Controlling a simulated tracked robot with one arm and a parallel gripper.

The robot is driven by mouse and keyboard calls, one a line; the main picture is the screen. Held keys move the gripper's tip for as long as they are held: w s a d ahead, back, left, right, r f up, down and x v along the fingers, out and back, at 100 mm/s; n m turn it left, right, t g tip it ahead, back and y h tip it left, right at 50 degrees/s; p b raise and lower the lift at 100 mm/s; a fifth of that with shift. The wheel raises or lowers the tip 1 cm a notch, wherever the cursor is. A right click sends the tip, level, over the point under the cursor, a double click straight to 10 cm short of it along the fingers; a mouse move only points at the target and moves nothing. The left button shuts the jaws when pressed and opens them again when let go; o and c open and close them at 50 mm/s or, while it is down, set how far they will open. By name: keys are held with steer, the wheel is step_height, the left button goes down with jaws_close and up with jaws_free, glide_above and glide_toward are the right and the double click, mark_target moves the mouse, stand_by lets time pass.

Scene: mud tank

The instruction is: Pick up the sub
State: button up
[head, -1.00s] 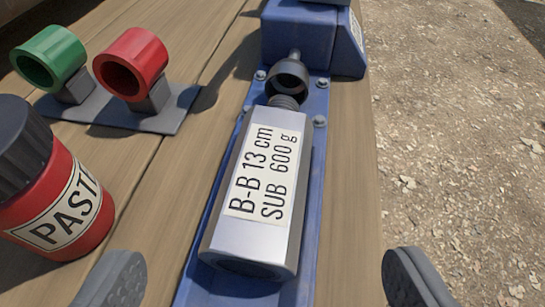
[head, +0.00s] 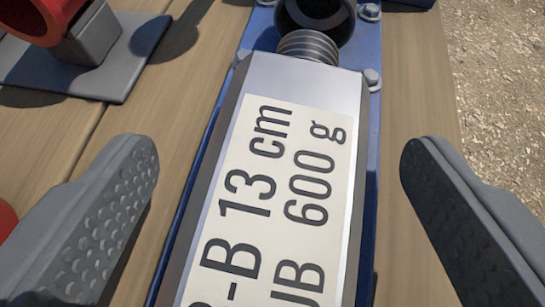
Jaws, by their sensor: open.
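The sub (head: 300,82) is a silver flat-sided metal body with a threaded end at the top and a white label reading 13 cm and 600 g. It lies on a blue base plate (head: 368,120), its threaded end at a dark round socket (head: 313,22). I cannot tell whether the thread sits inside that socket. The lower end of the sub is out of view. My gripper (head: 272,190) is open, with one ridged grey finger on each side of the sub and clear gaps between. Nothing is held.
A red ring (head: 35,18) on a grey plate (head: 70,80) stands at the upper left. A sliver of a red object (head: 6,218) shows at the left edge. The wooden boards (head: 415,95) end at the right, with gravel (head: 500,70) beyond. Bolts (head: 371,78) stick up from the blue plate.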

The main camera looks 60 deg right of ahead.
steer(key=c, duration=1.6)
steer(key=shift+r, duration=0.1)
steer(key=shift+c, duration=0.2)
